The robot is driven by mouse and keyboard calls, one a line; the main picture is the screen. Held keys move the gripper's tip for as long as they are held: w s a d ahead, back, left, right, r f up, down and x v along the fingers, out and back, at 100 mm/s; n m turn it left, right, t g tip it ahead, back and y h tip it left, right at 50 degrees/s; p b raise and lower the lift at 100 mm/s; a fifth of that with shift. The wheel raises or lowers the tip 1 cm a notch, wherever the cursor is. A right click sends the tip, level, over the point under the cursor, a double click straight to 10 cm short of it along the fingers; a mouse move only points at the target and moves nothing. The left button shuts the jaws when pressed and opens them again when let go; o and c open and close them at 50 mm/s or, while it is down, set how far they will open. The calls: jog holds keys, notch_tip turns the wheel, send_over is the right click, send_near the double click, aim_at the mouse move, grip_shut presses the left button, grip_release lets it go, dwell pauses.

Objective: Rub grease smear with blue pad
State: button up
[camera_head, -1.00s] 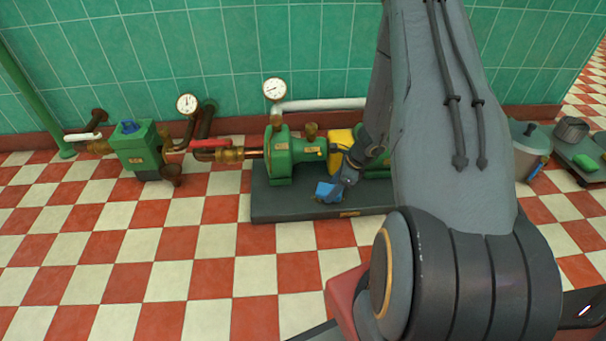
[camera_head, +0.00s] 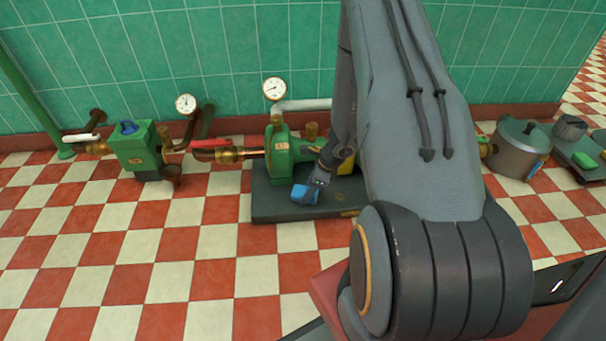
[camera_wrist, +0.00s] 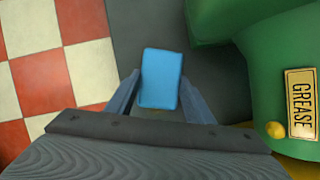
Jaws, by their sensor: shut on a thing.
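The blue pad (camera_head: 304,194) is held low over the dark grey base plate (camera_head: 268,208) of the green pump, near the plate's middle. It also shows in the wrist view (camera_wrist: 161,75), between the two fingers. My gripper (camera_head: 314,186) is shut on the pad; its fingers grip the pad's sides in the wrist view (camera_wrist: 160,92). I cannot tell if the pad touches the plate. I cannot make out the grease smear clearly; the pad, gripper and arm hide part of the plate.
The green pump (camera_head: 280,152) stands right behind the pad; a plate reading GREASE (camera_wrist: 300,103) is on green metal beside my gripper. A green valve box (camera_head: 135,150) is at left. A metal pot (camera_head: 518,150) stands at right. The checkered floor in front is clear.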

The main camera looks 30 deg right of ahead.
aim_at(302, 191)
jog(key=r, duration=0.2)
jog(key=shift+d+r+p, duration=0.25)
jog(key=shift+r+p, duration=0.05)
jog(key=shift+p, duration=0.1)
notch_tip(302, 191, up, 2)
jog(key=shift+s+a+p, duration=0.1)
jog(key=shift+a+p, duration=0.05)
jog(key=shift+p, duration=0.85)
jog(key=shift+r+p, duration=1.55)
jog(key=shift+r, duration=0.15)
